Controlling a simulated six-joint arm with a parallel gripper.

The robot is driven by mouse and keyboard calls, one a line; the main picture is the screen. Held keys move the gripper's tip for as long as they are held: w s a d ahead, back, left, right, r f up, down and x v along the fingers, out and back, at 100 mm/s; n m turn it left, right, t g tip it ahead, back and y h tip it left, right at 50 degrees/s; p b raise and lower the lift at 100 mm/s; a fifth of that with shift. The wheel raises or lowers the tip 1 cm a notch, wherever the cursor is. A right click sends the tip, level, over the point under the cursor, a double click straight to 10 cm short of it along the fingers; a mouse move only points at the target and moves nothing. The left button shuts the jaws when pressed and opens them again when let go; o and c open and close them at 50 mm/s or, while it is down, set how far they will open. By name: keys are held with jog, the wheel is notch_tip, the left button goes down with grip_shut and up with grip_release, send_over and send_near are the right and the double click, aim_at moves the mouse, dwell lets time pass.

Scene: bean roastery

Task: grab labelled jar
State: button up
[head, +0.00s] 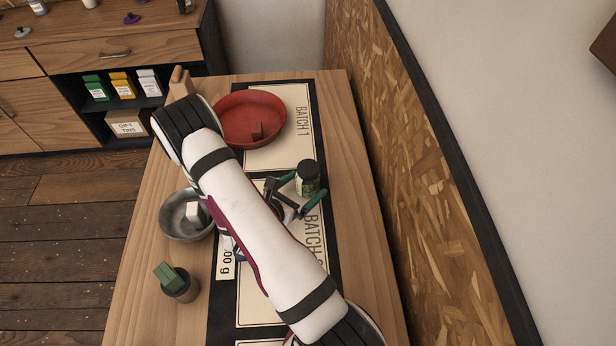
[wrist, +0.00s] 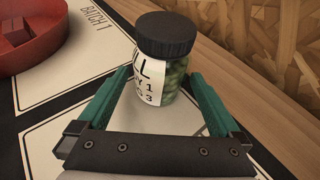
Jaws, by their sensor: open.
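The labelled jar (head: 308,176) stands upright on the table mat, near the border between two batch panels. In the wrist view the jar (wrist: 161,80) has a black ribbed lid, a white label with dark print, and green beans showing through the glass. My gripper (head: 304,192) is open, with its green fingers at either side of the jar's near side. In the wrist view my gripper (wrist: 162,92) has a finger to the left and one to the right of the jar, with visible gaps. It holds nothing.
A red bowl (head: 276,106) with a red block stands behind the jar. A grey metal bowl (head: 172,222) with a white block and a dark cup (head: 184,289) with a green block stand at the left. A chipboard wall (head: 400,130) rises right of the table.

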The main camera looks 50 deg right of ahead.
jog(key=shift+x, duration=1.1)
jog(key=c, duration=1.5)
